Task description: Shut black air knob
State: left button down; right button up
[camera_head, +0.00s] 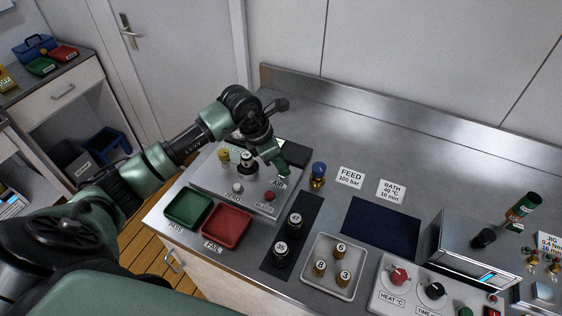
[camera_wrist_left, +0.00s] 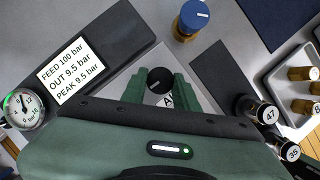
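The black air knob (camera_wrist_left: 160,80) shows in the left wrist view, round and dark with a light mark, beside the partly covered AIR label. My left gripper (camera_wrist_left: 158,90) is open, with its two green fingers on either side of the knob and small gaps showing. In the head view my left gripper (camera_head: 282,172) is low over the right part of the grey panel (camera_head: 205,178), above the AIR label (camera_head: 278,184). It hides the knob there. The display (camera_wrist_left: 72,72) reads FEED 100 bar, OUT 9.5 bar, PEAK 9.5 bar. My right gripper is not in view.
A blue-topped brass valve (camera_head: 318,174) stands right of the panel. A round gauge (camera_wrist_left: 22,108) is at the left of the wrist view. Green (camera_head: 188,193) and red (camera_head: 246,222) trays lie in front. Numbered cylinders, 47 (camera_head: 295,222) and 35 (camera_head: 281,252), stand nearby.

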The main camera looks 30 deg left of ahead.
pick_arm(q)
jog(key=shift+f+m+b, duration=0.15)
jog(key=shift+m+b, duration=0.15)
jog(key=shift+b, duration=0.45)
jog(key=m+g+b, duration=0.1)
jog(key=m+b, duration=0.1)
jog(key=m+h+b, duration=0.1)
jog(key=m+b, duration=0.1)
jog(key=b, duration=0.1)
jog(key=m+g+b, duration=0.1)
jog(key=m+b, duration=0.1)
jog(key=b, duration=0.1)
jog(key=shift+w+a+m+g, duration=0.1)
jog(key=shift+w+m+g, duration=0.2)
jog(key=m+g+b, duration=0.2)
jog(key=m+b, duration=0.2)
jog(key=m, duration=0.1)
jog(key=shift+w, duration=0.1)
jog(key=m+b, duration=0.1)
jog(key=m, duration=0.1)
jog(key=m+g+b, duration=0.1)
jog(key=m, duration=0.2)
jog(key=shift+w+r+g+y+b, duration=0.1)
jog(key=shift+r+g+y+b, duration=0.1)
jog(key=shift+g+y+b, duration=0.15)
jog(key=shift+m, duration=0.3)
jog(key=c, duration=1.1)
grip_release()
